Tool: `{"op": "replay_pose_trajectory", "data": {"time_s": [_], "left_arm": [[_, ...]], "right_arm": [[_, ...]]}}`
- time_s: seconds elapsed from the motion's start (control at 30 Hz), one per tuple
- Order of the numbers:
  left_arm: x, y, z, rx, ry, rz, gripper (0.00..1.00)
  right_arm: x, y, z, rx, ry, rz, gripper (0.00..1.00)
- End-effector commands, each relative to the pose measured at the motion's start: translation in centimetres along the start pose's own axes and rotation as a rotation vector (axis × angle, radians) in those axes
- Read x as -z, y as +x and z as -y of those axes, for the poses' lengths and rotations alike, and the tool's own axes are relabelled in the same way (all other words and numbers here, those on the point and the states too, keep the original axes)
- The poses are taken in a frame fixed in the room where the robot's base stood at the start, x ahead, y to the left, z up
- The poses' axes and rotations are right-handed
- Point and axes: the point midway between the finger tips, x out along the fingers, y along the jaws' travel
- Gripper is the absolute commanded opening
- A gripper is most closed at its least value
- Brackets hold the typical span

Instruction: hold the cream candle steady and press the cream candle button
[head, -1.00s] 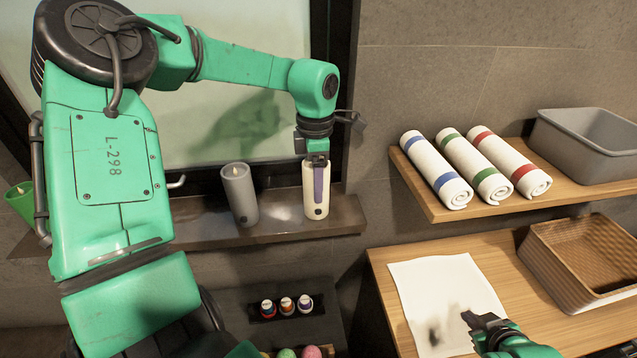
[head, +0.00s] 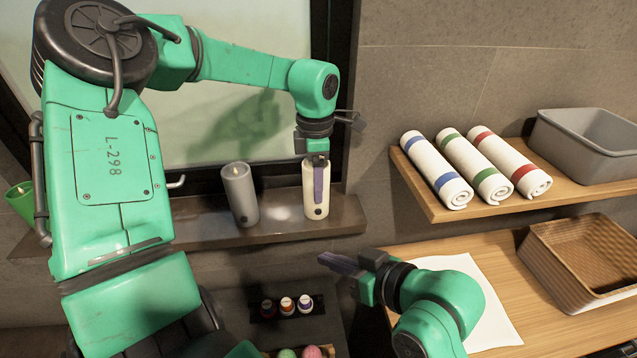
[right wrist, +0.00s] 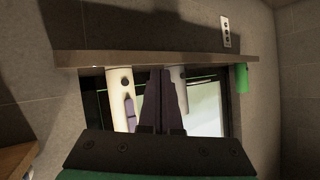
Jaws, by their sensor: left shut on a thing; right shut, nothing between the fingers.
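The cream candle (head: 312,208) stands upright on the window ledge, its dark round button (head: 318,211) low on the front. My left gripper (head: 319,185) is shut on the cream candle from above, one finger showing down its front. My right gripper (head: 325,261) is shut and empty, below and in front of the ledge, pointing left in the head view and apart from the candle. In the right wrist view, which is upside down, the cream candle (right wrist: 119,95) and its button (right wrist: 125,83) show left of the right gripper's closed fingertips (right wrist: 165,75).
A grey candle (head: 240,196) stands left of the cream one, and a green candle (head: 20,203) is farther left. Small bottles (head: 287,305) sit below the ledge. Rolled towels (head: 440,172) lie on the right shelf. A white cloth (head: 495,300) and woven basket (head: 575,260) are below.

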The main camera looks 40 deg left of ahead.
Motion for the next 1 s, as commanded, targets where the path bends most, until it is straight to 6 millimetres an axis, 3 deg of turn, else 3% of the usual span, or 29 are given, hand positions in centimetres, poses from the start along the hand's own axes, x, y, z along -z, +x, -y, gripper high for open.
{"op": "replay_pose_trajectory", "data": {"time_s": [0.27, 0.8, 1.0], "left_arm": [[0.0, 0.0, 0.0, 0.0, 0.0, 0.001, 0.02], [0.0, 0.0, 0.0, -0.001, 0.0, 0.001, 0.02], [0.0, 0.0, 0.0, 0.0, 0.0, 0.001, 0.02]], "right_arm": [[0.2, 0.2, -0.3, -0.003, 0.0, -0.001, 0.0], [3.9, 5.2, -4.0, -0.004, 0.0, -0.001, 0.0], [4.4, 6.1, -4.6, -0.004, 0.0, -0.001, 0.0]]}}
